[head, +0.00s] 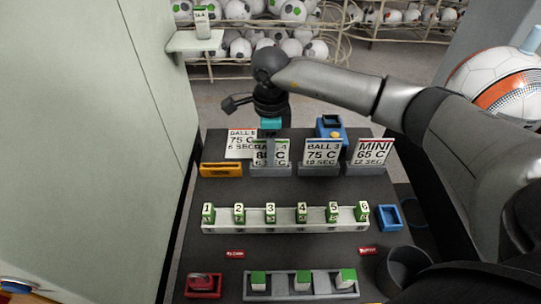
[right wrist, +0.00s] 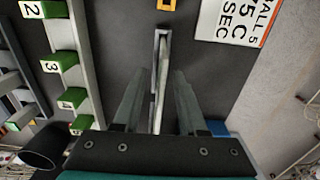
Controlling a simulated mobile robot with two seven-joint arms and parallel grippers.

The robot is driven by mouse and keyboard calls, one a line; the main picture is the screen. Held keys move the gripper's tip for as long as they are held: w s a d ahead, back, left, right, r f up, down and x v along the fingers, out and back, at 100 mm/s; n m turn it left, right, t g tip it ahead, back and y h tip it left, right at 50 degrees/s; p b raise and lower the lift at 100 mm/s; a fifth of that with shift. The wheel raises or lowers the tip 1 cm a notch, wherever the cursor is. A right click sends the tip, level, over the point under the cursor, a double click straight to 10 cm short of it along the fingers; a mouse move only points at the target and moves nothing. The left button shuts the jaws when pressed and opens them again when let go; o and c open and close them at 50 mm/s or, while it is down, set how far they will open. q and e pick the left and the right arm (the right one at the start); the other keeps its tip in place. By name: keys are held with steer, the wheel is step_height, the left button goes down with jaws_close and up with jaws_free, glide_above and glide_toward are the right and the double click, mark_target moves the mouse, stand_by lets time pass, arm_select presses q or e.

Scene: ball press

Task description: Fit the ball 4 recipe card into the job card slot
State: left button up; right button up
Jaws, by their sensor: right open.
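The ball 4 recipe card (head: 282,148) stands upright in a grey holder (head: 270,170), second from the left in the back row. My right gripper (head: 270,138) is above it, pointing down, and hides part of its face. In the right wrist view the card (right wrist: 161,75) shows edge-on in its holder, between the two open fingers of my gripper (right wrist: 158,95). I cannot tell whether the fingers touch it. An orange-yellow slotted block (head: 221,170), possibly the job card slot, sits to the left and looks empty. My left gripper is not in view.
The ball 5 card (head: 240,146) lies on the table behind the orange block. The ball 3 card (head: 322,150) and mini card (head: 371,151) stand in holders to the right. A blue block (head: 331,130) is behind them. A white rack (head: 285,227) of numbered blocks lies in front.

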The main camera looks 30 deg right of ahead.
steer(key=shift+c, duration=0.3)
jaws_close()
stand_by(0.3)
